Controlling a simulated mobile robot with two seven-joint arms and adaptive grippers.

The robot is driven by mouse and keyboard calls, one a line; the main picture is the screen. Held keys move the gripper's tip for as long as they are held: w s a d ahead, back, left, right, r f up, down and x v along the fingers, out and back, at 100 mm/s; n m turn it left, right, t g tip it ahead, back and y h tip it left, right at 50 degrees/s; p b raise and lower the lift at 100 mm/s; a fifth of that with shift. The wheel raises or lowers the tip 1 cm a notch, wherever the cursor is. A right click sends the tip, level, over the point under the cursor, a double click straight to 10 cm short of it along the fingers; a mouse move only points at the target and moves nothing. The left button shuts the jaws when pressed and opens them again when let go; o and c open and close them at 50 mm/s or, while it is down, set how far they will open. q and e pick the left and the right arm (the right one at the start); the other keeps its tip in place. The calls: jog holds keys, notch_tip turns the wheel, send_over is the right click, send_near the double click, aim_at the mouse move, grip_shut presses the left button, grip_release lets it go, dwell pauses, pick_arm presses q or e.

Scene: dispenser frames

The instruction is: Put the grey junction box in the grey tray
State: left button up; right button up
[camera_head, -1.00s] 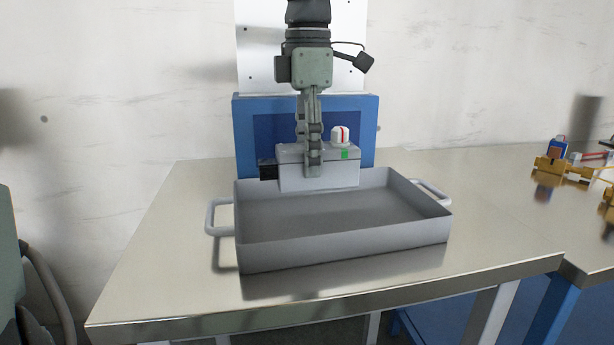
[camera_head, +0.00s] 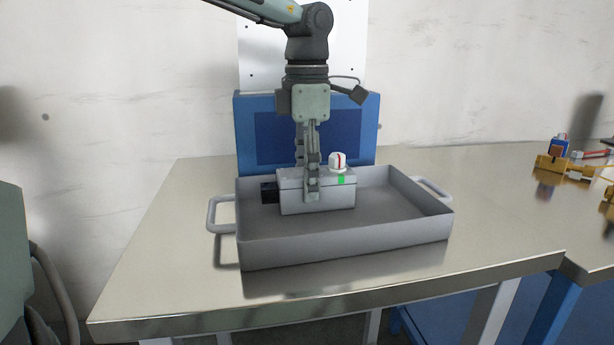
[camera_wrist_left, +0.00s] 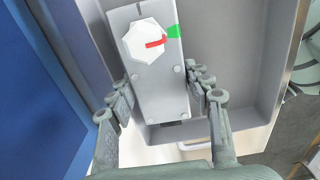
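The grey junction box (camera_head: 333,197) has a white knob with a red mark on top, a green patch and a black part at its left end. It is inside the left rear part of the grey tray (camera_head: 345,247), level; I cannot tell whether it touches the floor. My left gripper (camera_head: 311,184) points down with its fingers on the box's front and back sides, shut on it. In the left wrist view the box (camera_wrist_left: 163,88) lies between both fingers, with the tray floor (camera_wrist_left: 221,40) beside it. My right gripper is not in view.
The tray stands on a metal table (camera_head: 160,270), with a handle at each end. A blue panel (camera_head: 365,130) stands close behind it. Yellow parts (camera_head: 556,163) lie at the far right. The tray's right half is empty.

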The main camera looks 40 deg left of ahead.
pick_arm(q)
jog(key=shift+r, duration=0.1)
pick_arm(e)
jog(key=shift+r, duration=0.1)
pick_arm(q)
notch_tip(320, 180, up, 12)
jog(key=shift+p, duration=0.45)
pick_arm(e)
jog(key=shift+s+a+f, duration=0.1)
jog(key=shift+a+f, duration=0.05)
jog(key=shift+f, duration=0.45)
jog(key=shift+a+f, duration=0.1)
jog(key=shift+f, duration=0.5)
